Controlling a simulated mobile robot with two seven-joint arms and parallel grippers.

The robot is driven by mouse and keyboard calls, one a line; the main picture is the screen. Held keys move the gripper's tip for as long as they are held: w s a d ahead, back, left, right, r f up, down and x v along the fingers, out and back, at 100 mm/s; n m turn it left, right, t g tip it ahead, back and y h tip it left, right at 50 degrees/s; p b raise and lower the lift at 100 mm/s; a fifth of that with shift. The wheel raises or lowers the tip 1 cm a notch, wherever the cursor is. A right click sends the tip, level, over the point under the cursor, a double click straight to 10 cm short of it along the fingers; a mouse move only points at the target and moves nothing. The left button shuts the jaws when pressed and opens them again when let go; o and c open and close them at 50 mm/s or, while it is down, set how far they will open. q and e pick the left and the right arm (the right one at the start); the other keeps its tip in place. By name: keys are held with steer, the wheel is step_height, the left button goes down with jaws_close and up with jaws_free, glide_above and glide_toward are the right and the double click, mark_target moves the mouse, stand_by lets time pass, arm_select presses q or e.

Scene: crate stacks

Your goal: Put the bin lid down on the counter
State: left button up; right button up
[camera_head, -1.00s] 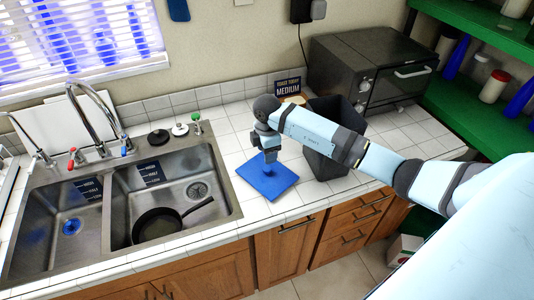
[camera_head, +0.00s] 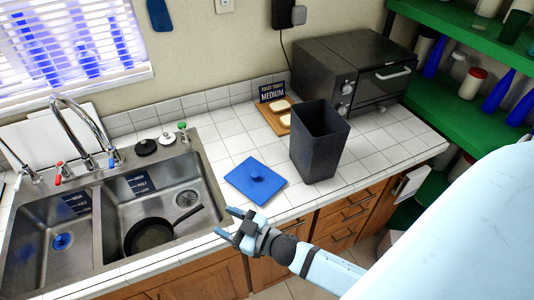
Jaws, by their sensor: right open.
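The blue square bin lid (camera_head: 245,176) lies flat on the white tiled counter (camera_head: 360,160), between the sink and the bin, its round knob facing up. The dark grey bin (camera_head: 318,158) stands upright and open-topped on the counter, to the right of the lid. My right gripper (camera_head: 226,222) is open and empty, in front of the lid near the counter's front edge, apart from the lid. My left gripper is not in view.
A double sink (camera_head: 125,205) with a black pan (camera_head: 150,234) is on the left. A toaster oven (camera_head: 352,75) stands at the back right. A wooden board (camera_head: 272,120) with bread slices lies behind the bin. Green shelves (camera_head: 470,105) with bottles are at the right.

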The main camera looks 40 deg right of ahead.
steer(key=s+d+f+m+g+h, duration=0.2)
steer(key=s+f+m+g+h, duration=0.2)
steer(key=s+f, duration=0.7)
steer(key=shift+s+d+m+g+h, duration=0.35)
steer(key=shift+s+g+h, duration=0.25)
steer(key=shift+s+g, duration=0.3)
